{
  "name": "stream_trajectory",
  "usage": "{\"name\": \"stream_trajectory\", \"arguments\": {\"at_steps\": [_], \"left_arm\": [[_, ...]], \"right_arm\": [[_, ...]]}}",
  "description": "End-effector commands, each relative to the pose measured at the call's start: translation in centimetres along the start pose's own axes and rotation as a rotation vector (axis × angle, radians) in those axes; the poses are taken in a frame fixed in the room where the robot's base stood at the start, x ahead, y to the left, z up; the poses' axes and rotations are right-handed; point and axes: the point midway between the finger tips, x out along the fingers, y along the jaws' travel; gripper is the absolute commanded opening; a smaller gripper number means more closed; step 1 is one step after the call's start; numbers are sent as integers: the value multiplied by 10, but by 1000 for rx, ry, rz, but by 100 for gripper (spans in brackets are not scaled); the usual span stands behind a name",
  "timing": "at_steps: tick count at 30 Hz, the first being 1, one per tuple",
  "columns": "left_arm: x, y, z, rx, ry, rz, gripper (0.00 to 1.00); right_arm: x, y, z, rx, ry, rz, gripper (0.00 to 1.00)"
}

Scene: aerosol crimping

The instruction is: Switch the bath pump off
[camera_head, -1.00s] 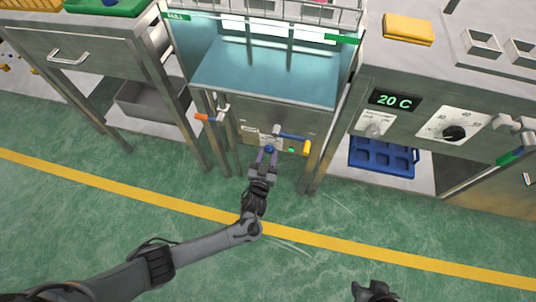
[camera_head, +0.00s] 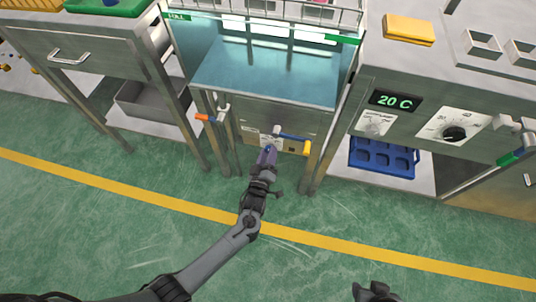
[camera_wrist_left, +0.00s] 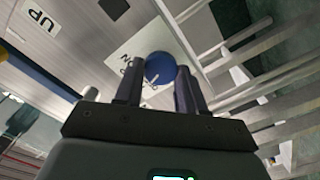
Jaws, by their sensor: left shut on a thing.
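The blue pump knob (camera_wrist_left: 160,67) sits on a white plate with black lettering (camera_wrist_left: 127,60) on the metal panel under the water bath (camera_head: 265,75). My left gripper (camera_head: 267,152) reaches up to this panel. In the left wrist view its two fingers stand on either side of the knob, shut on it. The fingers cover part of the knob and the lettering. The small lamp on the panel (camera_head: 291,150) looks dark. My right gripper (camera_head: 375,291) shows only in part at the bottom edge, its jaws unclear.
A blue-handled valve with a yellow end (camera_head: 293,137) is just right of the knob. An orange-handled valve (camera_head: 203,117) is to the left. Steel legs flank the panel. A blue crate (camera_head: 382,157) stands on the right shelf. The green floor in front is clear.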

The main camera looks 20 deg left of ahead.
Motion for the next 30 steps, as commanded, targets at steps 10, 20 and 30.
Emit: {"name": "stream_trajectory", "arguments": {"at_steps": [10, 20, 30], "left_arm": [[0, 0, 0, -188, 0, -2, 9], [0, 0, 0, -241, 0, 0, 9], [0, 0, 0, -242, -1, 0, 42]], "right_arm": [[-3, -1, -1, 6, 1, -5, 43], [-4, -2, -2, 9, 1, -8, 43], [-4, -2, -2, 7, 0, -6, 43]]}}
